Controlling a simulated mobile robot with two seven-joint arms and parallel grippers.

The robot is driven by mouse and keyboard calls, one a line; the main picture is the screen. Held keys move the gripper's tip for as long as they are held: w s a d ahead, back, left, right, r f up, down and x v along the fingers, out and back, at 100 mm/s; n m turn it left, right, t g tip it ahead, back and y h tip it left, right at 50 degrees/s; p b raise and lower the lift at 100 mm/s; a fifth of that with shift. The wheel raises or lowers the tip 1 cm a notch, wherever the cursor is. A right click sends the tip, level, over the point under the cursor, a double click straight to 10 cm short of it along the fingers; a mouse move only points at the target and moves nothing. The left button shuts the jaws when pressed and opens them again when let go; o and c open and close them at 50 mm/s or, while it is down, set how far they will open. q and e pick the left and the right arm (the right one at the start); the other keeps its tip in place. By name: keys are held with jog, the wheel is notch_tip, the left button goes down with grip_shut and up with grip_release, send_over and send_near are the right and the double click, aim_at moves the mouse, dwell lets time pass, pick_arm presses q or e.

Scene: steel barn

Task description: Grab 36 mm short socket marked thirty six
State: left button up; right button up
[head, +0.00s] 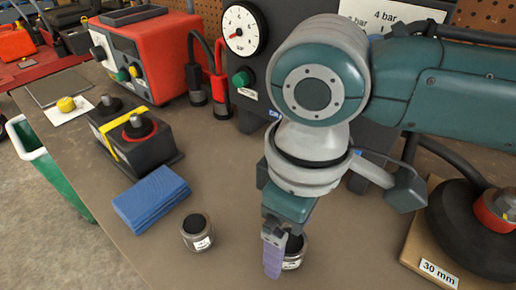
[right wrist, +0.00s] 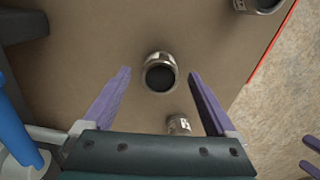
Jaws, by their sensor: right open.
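My right gripper (head: 272,250) points down over the bench and is open. One short steel socket (head: 293,252) stands right beside its finger in the head view, partly covered by it. In the right wrist view a socket (right wrist: 160,73) with a dark round opening stands between and just beyond the open fingertips (right wrist: 158,73), not held. A second short socket (head: 197,232) with a white label stands to the left in the head view. The labels are too small to read, so I cannot tell which is marked thirty six. My left gripper is not in the head view.
A smaller labelled metal piece (right wrist: 179,124) lies close to the palm. A blue folded cloth (head: 152,198) and a black block with a yellow strap (head: 135,145) are left. A wooden board (head: 425,262) marked 30 mm is right.

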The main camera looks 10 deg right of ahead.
grip_shut()
dwell(0.8)
